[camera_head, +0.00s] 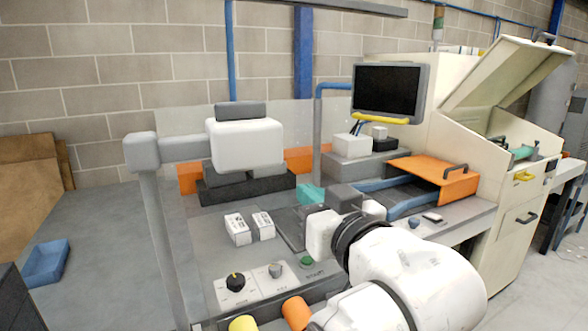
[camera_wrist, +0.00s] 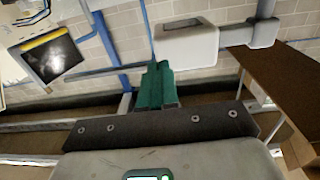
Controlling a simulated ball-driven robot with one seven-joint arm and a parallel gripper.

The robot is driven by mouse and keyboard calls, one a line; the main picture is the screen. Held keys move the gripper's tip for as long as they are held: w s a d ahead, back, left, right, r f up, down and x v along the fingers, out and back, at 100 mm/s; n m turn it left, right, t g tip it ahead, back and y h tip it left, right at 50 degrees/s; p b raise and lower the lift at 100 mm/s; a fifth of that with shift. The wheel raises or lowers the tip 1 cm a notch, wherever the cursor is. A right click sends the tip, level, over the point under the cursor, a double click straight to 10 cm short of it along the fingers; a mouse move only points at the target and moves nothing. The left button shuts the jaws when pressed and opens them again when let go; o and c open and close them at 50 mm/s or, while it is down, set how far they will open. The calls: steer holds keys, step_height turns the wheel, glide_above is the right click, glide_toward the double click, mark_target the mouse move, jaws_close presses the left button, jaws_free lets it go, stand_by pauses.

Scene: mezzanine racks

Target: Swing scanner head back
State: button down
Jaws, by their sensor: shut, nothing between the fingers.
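The scanner head (camera_head: 245,145) is a white rounded box with a grey cap, on a grey horizontal arm (camera_head: 184,148) from a grey post (camera_head: 160,230) at the bench's left. It hangs over the rear left of the bench. In the wrist view the scanner head (camera_wrist: 187,44) is at upper centre, its arm running right to the post. My gripper (camera_head: 309,194) is over the middle of the bench, right of and below the head in the picture. Its teal fingers (camera_wrist: 155,82) are shut and empty, pointing toward the head, with a visible gap between.
Small white boxes (camera_head: 238,229) and a knob panel (camera_head: 255,285) are on the bench. A clear panel stands behind. A monitor (camera_head: 388,91), an orange tray (camera_head: 436,178) and a cream machine (camera_head: 520,215) are to the right. A blue bin (camera_head: 45,262) sits on the floor at left.

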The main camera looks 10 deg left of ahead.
steer(key=p+x, duration=0.2)
steer(key=x, duration=0.9)
steer(key=shift+p, duration=0.3)
